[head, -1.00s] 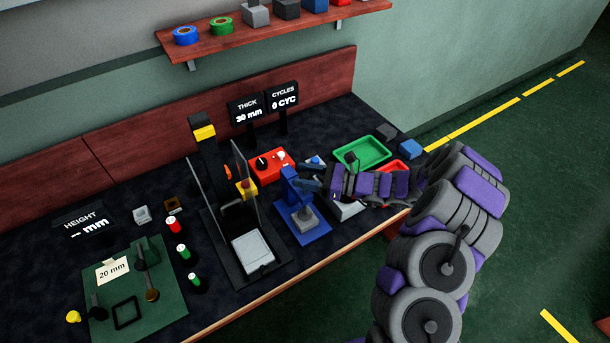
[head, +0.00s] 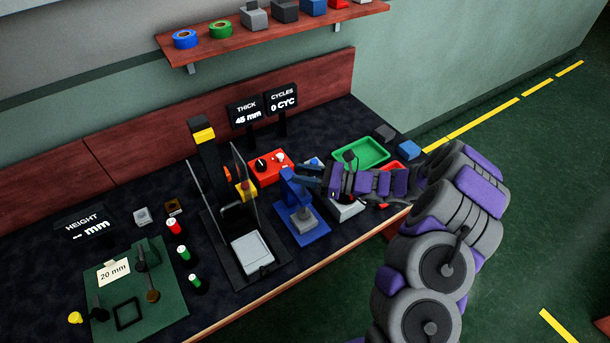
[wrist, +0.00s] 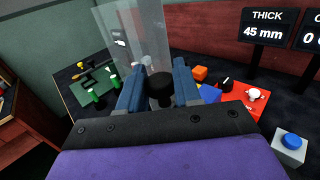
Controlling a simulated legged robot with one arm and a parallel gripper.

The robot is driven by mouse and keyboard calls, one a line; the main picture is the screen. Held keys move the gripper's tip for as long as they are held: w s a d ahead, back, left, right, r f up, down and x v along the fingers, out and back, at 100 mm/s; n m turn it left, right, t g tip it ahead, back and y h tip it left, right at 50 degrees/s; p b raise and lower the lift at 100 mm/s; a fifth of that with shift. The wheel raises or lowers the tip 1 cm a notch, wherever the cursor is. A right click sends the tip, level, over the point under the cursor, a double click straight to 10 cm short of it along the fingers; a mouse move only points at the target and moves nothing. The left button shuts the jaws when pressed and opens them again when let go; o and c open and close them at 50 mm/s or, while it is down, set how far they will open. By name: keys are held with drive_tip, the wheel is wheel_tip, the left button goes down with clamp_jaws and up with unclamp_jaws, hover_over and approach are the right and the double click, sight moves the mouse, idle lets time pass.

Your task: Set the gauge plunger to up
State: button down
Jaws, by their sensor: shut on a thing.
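The blue gauge (head: 290,188) stands on the dark bench in the head view, with a grey block (head: 303,217) on its base. The thickness display (head: 246,113) behind it reads 45 mm, also in the wrist view (wrist: 267,28). My gripper (head: 303,173) reaches in from the right at the top of the gauge. In the wrist view its two blue fingers (wrist: 158,90) are shut on a black knob (wrist: 160,84), which looks like the gauge plunger's top. The plunger's lower part is hidden by my gripper.
A press with clear guards (head: 240,200) stands close left of the gauge. A red control box (head: 268,166) is behind. A green tray (head: 361,153) lies to the right, and a green mat (head: 165,300) at the far left. A shelf (head: 270,40) hangs above.

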wheel_tip(320, 180, up, 4)
drive_tip(key=shift+f+p, duration=0.2)
drive_tip(key=shift+p, duration=0.5)
drive_tip(key=shift+f, duration=0.1)
drive_tip(key=c, duration=1.2)
unclamp_jaws()
drive_tip(key=shift+c, duration=0.2)
drive_tip(key=shift+o, duration=1.4)
drive_tip(key=shift+w+a+f, duration=0.2)
drive_tip(key=shift+o, duration=0.5)
drive_tip(key=shift+s, duration=0.1)
drive_tip(key=s+d+p, duration=0.2)
drive_tip(key=s+d, duration=0.1)
drive_tip(key=d, duration=1.4)
drive_tip(key=shift+s+p, duration=0.15)
drive_tip(key=shift+p, duration=0.25)
